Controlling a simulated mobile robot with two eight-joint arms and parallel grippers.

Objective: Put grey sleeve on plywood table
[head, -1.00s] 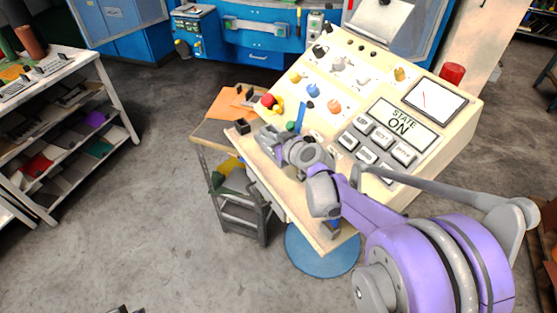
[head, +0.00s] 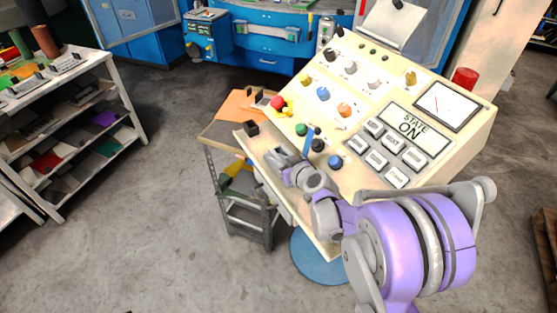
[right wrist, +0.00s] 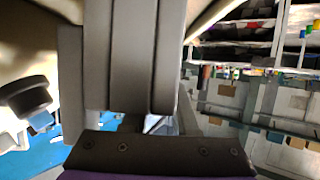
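My right gripper (head: 274,158) is over the lower front edge of the cream control console in the head view, pointing up and left. In the right wrist view its grey fingers (right wrist: 132,60) fill the middle. I cannot tell whether they are closed on something grey. No separate grey sleeve can be made out in either view. A small table with a tan, plywood-like top (head: 214,131) stands left of the console, with orange sheets on it. My left gripper is not in view.
The console (head: 352,180) carries coloured knobs, a blue lever (head: 309,141) and several buttons. A grey step stool (head: 248,217) stands below the small table. A white shelf unit (head: 105,75) is at far left. Open concrete floor (head: 140,220) lies between.

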